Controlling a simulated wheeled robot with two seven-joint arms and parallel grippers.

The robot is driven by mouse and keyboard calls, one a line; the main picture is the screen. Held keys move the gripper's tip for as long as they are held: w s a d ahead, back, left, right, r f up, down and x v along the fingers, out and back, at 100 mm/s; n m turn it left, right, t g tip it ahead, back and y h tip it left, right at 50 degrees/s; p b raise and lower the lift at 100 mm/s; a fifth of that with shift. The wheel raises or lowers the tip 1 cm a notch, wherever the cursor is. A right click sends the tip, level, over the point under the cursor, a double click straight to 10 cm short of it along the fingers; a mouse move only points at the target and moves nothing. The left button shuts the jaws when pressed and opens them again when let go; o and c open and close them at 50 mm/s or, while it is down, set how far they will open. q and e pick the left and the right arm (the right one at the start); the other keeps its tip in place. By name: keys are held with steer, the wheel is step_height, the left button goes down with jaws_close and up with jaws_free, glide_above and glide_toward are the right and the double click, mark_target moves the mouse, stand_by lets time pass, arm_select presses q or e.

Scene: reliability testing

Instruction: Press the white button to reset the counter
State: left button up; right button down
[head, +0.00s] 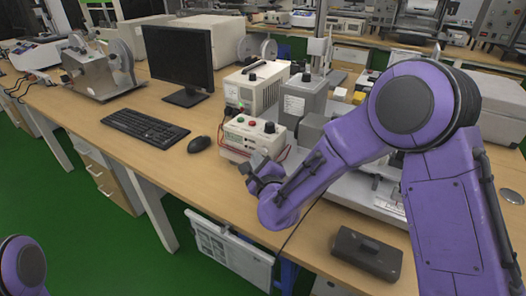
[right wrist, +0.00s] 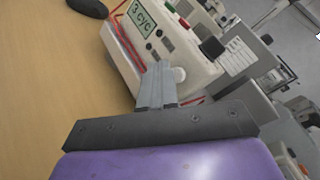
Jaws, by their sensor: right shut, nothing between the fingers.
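The counter (head: 240,141) is a small cream box on the table, with green and red buttons on top. In the right wrist view the counter (right wrist: 190,50) has a display (right wrist: 141,19) reading "3 CYC". The white button (right wrist: 180,74) is round and low on the front panel, just right of my fingertips. My right gripper (head: 258,168) is in front of the counter; it also shows in the right wrist view (right wrist: 158,68), fingers shut and empty, pointing at the panel. I cannot tell whether the fingertips touch the panel. My left gripper is out of view.
A black mouse (head: 199,144), keyboard (head: 146,128) and monitor (head: 180,60) stand left of the counter. Grey and cream instrument boxes (head: 304,100) stand behind it. A dark block (head: 366,254) lies at the front right. The wooden table (head: 190,185) is clear in front of the mouse.

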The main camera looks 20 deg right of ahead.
steer(key=shift+w+d, duration=0.1)
steer(key=shift+w+d, duration=0.2)
steer(key=shift+d, duration=0.05)
steer(key=shift+w+d, duration=0.2)
steer(key=shift+d, duration=0.1)
stand_by(0.6)
stand_by(0.3)
steer(key=shift+s+a, duration=0.5)
steer(key=shift+a, duration=0.15)
steer(key=shift+s+a, duration=0.8)
steer(key=shift+a, duration=0.2)
steer(key=shift+s+a, duration=0.75)
steer(key=shift+a, duration=0.25)
